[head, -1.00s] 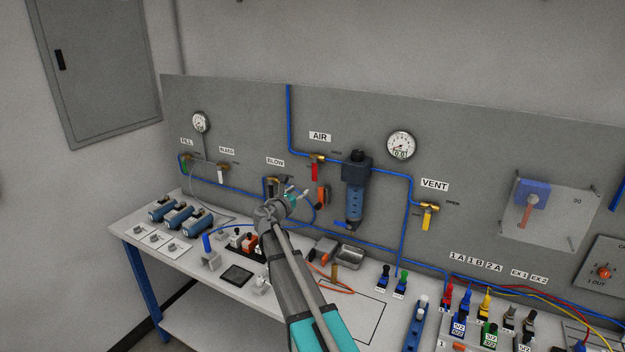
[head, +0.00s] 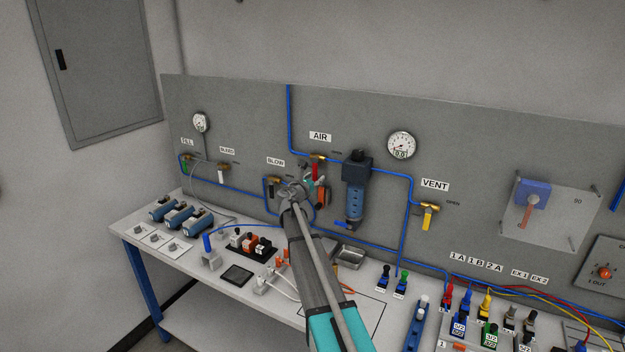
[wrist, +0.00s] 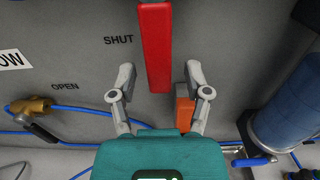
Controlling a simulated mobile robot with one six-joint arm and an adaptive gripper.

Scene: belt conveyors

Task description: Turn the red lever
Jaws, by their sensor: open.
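The red lever (head: 315,172) hangs down from a brass valve under the AIR label on the grey panel. In the wrist view the red lever (wrist: 155,45) points straight down, and its lower end shows between my two fingertips. My gripper (wrist: 158,74) is open, with one finger on each side of the lever and a gap on both sides. I cannot tell how far the fingertips are from the panel. In the head view my gripper (head: 306,180) is at the lever's lower end and partly covers it.
An orange part (wrist: 185,112) is close to my right finger. A blue filter unit (head: 355,190) is to the right. The black BLOW handle (wrist: 45,132) is at lower left. Blue tubing (head: 289,120) runs along the panel. The panel above the lever's left is clear.

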